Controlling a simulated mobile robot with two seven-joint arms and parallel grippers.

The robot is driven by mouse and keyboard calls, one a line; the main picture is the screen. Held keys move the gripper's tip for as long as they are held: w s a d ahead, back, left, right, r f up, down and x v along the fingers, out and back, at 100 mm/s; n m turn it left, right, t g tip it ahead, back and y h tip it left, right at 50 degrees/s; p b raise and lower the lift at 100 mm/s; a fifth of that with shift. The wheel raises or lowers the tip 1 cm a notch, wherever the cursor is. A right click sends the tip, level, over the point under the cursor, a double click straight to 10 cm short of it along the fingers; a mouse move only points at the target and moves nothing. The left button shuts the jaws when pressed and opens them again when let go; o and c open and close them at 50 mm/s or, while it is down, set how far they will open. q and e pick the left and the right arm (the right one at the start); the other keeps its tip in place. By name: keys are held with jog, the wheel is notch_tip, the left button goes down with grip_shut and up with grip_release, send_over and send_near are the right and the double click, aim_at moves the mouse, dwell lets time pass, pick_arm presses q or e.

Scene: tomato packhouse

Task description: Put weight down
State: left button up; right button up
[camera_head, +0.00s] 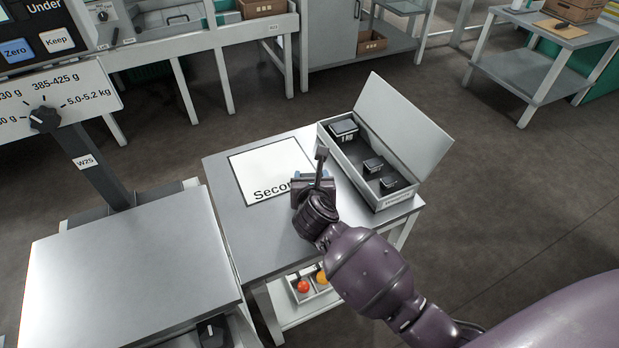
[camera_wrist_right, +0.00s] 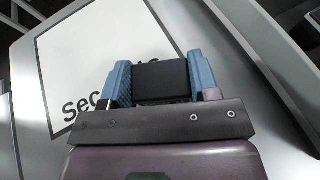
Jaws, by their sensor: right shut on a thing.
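My right gripper (camera_head: 311,177) is over the side table, by the front right corner of the white mat marked "Secon…" (camera_head: 262,165). In the right wrist view its blue fingers (camera_wrist_right: 160,75) are shut on a black block-shaped weight (camera_wrist_right: 162,82). The weight is mostly hidden in the head view, and I cannot tell whether it touches the table. An open grey weight case (camera_head: 398,202) stands right of the gripper with its lid up. Black weights sit in it, a larger one (camera_head: 343,128) at the far end and smaller ones (camera_head: 373,165) nearer. My left gripper is not in view.
A scale with a bare metal platform (camera_head: 130,270) stands left of the side table (camera_head: 240,235), its post and display behind. The lower shelf holds a small tray with a red tomato (camera_head: 303,286) and an orange one. Benches stand at the back.

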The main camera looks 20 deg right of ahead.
jog(key=shift+r, duration=0.25)
jog(key=shift+f, duration=0.15)
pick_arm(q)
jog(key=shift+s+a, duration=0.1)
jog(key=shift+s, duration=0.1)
pick_arm(e)
jog(key=o, duration=1.3)
jog(key=shift+f, duration=0.1)
jog(key=shift+c, duration=0.2)
jog(key=shift+r, duration=0.2)
jog(key=shift+s+a+r, duration=0.15)
jog(key=shift+s, duration=0.15)
jog(key=p+v, duration=0.2)
jog(key=v, duration=0.7)
jog(key=shift+s+a+r, duration=0.1)
jog(key=shift+s+r, duration=0.05)
jog(key=shift+s, duration=0.15)
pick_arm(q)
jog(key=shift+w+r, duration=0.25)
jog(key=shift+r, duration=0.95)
pick_arm(e)
jog(key=shift+v, duration=0.8)
